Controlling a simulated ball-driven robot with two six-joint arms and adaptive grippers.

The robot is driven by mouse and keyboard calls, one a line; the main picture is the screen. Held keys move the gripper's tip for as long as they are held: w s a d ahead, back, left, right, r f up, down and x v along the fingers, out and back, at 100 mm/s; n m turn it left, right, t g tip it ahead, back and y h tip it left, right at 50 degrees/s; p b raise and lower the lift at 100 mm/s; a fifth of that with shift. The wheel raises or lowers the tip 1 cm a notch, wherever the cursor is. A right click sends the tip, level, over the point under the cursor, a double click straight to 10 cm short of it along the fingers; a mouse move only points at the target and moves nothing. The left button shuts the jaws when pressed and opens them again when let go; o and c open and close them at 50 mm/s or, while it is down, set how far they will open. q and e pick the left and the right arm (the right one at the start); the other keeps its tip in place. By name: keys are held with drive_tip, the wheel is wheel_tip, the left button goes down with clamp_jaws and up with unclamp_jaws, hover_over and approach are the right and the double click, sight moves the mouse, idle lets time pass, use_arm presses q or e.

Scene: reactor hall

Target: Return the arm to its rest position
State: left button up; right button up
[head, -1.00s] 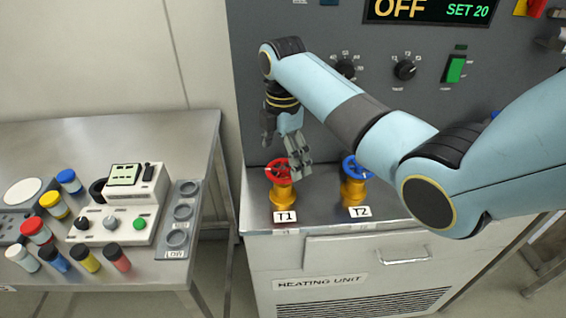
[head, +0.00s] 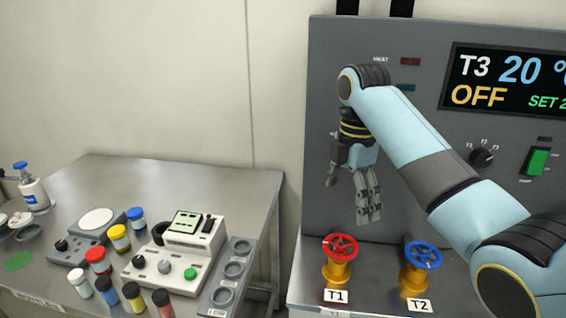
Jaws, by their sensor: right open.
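My right arm (head: 415,140), light blue with dark grey joints, reaches in from the right in front of the heating unit. My right gripper (head: 350,203) hangs from its end with fingers pointing down, open and empty. It is above the red T1 valve (head: 340,247), with a visible gap between the fingers and the wheel. The blue T2 valve (head: 422,256) stands to the right of it, below the forearm. My left gripper is not in view.
The heating unit's panel (head: 330,100) is behind the arm; its display (head: 510,85) reads T3, 20 and OFF. A green switch (head: 537,161) is at right. A steel table (head: 110,185) at left holds instruments (head: 170,265), several capped vials and a bottle (head: 33,190).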

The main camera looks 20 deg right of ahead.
drive_tip(key=s+a+f+m+t, duration=0.1)
drive_tip(key=s+f+m, duration=0.25)
drive_tip(key=s, duration=0.35)
drive_tip(key=s+a+f+m+t, duration=0.1)
drive_tip(key=s+f+m, duration=0.2)
drive_tip(key=s+m, duration=0.3)
drive_tip(key=s+a+r+m+t, duration=0.1)
drive_tip(key=s+r+m, duration=0.1)
drive_tip(key=s+m, duration=0.35)
drive_tip(key=s+a+r+m+t, duration=0.1)
drive_tip(key=s+r+m, duration=0.1)
drive_tip(key=s, duration=0.6)
wheel_tip(320, 180, down, 41)
drive_tip(key=s+d+g+b, duration=0.2)
drive_tip(key=d+b, duration=0.1)
drive_tip(key=b, duration=1.1)
drive_tip(key=s+f+b, duration=0.5)
drive_tip(key=s+f, duration=0.4)
drive_tip(key=f, duration=0.4)
drive_tip(key=s+f+g+b, duration=0.1)
drive_tip(key=s+f+b, duration=0.4)
drive_tip(key=s+f, duration=0.4)
wheel_tip(320, 180, down, 4)
drive_tip(key=shift+s+d+m+h, duration=0.4)
